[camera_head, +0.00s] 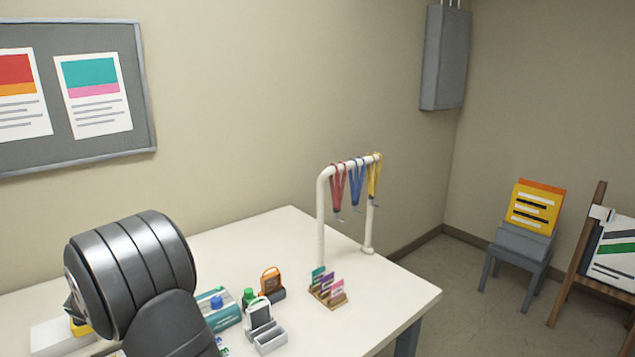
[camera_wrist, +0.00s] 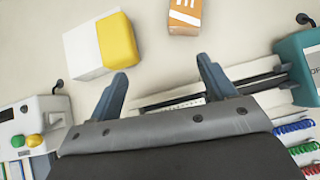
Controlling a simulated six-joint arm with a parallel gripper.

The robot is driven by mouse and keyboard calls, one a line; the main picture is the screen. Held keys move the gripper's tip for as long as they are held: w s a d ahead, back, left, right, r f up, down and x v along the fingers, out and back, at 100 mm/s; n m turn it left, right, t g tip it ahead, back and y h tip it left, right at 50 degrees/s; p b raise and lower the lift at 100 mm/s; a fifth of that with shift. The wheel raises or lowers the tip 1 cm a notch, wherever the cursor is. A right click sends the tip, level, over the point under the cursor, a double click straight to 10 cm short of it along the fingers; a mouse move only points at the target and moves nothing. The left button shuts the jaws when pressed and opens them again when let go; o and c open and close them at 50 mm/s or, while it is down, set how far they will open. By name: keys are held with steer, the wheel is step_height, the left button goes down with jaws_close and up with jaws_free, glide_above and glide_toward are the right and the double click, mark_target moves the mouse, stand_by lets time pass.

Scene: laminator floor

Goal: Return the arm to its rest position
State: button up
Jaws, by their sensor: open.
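My gripper (camera_wrist: 162,68) shows in the wrist view with its two blue-grey fingers spread apart. Nothing is between the fingertips except the pale tabletop further off. In the head view my dark arm covers the lower left, over the white table (camera_head: 265,230). My gripper cannot be made out there.
The wrist view shows a white-and-yellow block (camera_wrist: 118,45), an orange box (camera_wrist: 185,17), a white device (camera_wrist: 35,125) and a teal box (camera_wrist: 300,65). In the head view, a lanyard rack (camera_head: 323,215) and card holder (camera_head: 328,290) stand right of my arm. The table's back middle is clear.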

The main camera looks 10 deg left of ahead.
steer(key=shift+n, duration=0.4)
steer(key=s, duration=0.3)
steer(key=s+a, duration=0.1)
steer(key=s, duration=0.1)
steer(key=shift+f, duration=0.4)
steer(key=s+a+f, duration=0.1)
steer(key=a, duration=0.1)
steer(key=s+a+f, duration=0.1)
steer(key=a, duration=0.1)
steer(key=s+a+f, duration=0.1)
steer(key=a+f, duration=0.1)
steer(key=shift+s, duration=0.3)
